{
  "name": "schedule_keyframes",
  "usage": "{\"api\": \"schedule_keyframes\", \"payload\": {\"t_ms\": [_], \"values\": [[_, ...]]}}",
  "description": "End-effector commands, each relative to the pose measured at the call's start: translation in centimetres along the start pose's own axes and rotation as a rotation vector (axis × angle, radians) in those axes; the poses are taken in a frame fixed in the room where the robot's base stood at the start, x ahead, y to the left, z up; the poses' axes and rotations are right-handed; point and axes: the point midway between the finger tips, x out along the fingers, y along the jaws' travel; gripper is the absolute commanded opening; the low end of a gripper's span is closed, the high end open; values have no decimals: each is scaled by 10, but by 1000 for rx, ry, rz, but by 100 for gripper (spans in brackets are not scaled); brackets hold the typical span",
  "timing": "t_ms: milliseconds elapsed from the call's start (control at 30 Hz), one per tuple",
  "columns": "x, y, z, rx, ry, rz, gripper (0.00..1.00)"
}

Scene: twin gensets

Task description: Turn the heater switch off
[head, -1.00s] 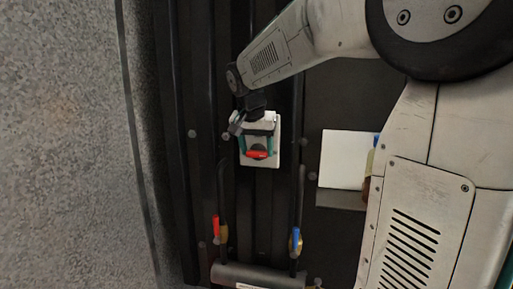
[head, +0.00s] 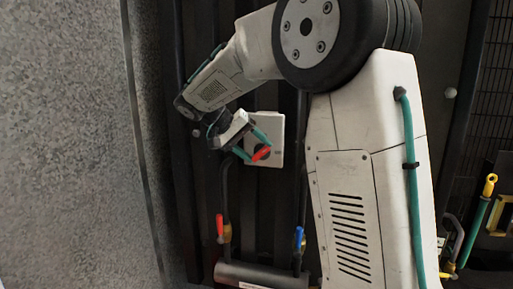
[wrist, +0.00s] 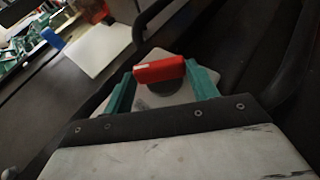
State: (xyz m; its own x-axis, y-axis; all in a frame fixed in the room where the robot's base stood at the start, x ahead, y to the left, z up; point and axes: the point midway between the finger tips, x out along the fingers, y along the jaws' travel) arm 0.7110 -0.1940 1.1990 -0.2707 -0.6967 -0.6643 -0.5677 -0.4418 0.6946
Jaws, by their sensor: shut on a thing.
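The heater switch is a pale square plate (head: 277,125) with a red handle (head: 262,153) on a dark round knob, on the dark ribbed panel. In the head view the handle slants up to the right. My gripper (head: 256,146) reaches in from the upper left, its teal fingers on either side of the handle. In the wrist view the red handle (wrist: 158,70) lies between the teal fingertips, over part of the knob and the pale plate (wrist: 172,58). My gripper is shut on the handle. Part of the plate is hidden behind my gripper.
Below the switch are a red-handled valve (head: 220,226) and a blue-handled valve (head: 299,238), above a dark cylinder (head: 262,273). Dark pipes run close beside the switch. A yellow-ended green lever (head: 482,212) stands at the far right. Speckled floor (head: 70,150) lies clear at left.

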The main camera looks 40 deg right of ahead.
Motion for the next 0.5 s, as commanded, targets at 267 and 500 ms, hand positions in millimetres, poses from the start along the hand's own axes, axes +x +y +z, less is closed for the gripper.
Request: {"api": "schedule_keyframes", "payload": {"t_ms": [267, 500], "values": [[0, -9, 0, -105, 1, 245, 35], [2, -14, 1, -188, 2, 447, 35]]}}
